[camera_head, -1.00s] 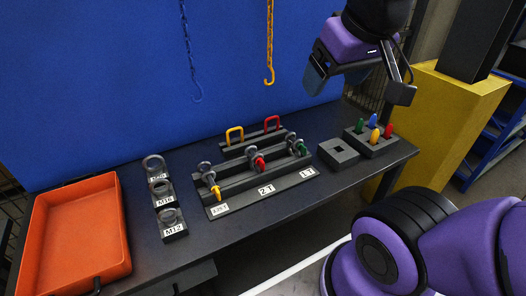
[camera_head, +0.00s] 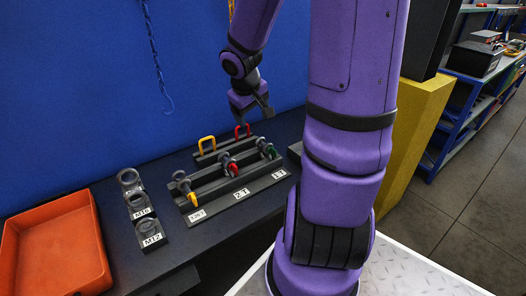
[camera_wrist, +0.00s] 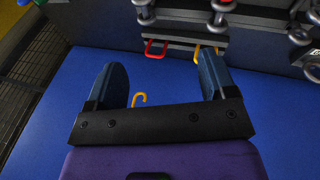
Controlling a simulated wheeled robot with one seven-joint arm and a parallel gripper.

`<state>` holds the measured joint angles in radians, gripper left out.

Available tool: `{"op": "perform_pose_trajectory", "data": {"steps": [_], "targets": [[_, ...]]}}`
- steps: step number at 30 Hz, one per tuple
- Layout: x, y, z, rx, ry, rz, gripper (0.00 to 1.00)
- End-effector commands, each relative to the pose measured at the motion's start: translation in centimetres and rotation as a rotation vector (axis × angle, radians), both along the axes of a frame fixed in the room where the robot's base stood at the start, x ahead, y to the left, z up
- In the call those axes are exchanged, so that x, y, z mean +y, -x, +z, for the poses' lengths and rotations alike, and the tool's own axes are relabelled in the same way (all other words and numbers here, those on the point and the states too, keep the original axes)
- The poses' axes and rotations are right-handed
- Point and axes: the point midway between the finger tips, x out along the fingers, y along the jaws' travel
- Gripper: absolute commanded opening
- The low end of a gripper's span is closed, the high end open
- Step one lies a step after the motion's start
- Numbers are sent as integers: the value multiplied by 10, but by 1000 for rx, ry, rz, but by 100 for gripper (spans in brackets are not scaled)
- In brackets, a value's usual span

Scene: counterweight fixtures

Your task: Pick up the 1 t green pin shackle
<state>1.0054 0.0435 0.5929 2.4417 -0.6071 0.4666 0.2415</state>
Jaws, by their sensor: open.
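The green pin shackle (camera_head: 271,154), grey with a green pin, sits at the right end of the black rack (camera_head: 240,182), behind the "1 T" label. My gripper (camera_head: 256,112) is above and behind the rack near that end, apart from the shackle. In the wrist view my gripper (camera_wrist: 160,78) is open, with nothing between its two fingers. A grey shackle (camera_wrist: 145,12) at the top of that view is probably the same one; its pin is cut off.
A red-pin shackle (camera_head: 228,164) and a yellow-pin shackle (camera_head: 185,188) share the rack. Yellow (camera_head: 207,145) and red (camera_head: 242,130) loops stand behind them. Eye bolts (camera_head: 139,206) and an orange tray (camera_head: 55,249) are left. A hook (camera_head: 167,104) hangs by the wall.

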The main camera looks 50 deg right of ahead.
Motion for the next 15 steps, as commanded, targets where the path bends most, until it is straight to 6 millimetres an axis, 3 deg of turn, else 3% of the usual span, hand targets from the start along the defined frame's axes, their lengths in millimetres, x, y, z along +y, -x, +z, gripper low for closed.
{"op": "perform_pose_trajectory", "data": {"steps": [3, 9, 15], "targets": [[-25, -2, -29, -9, -59, -11, 77], [-58, -3, -68, -77, -167, -21, 77], [-82, -4, -91, -181, -265, -35, 77]]}}
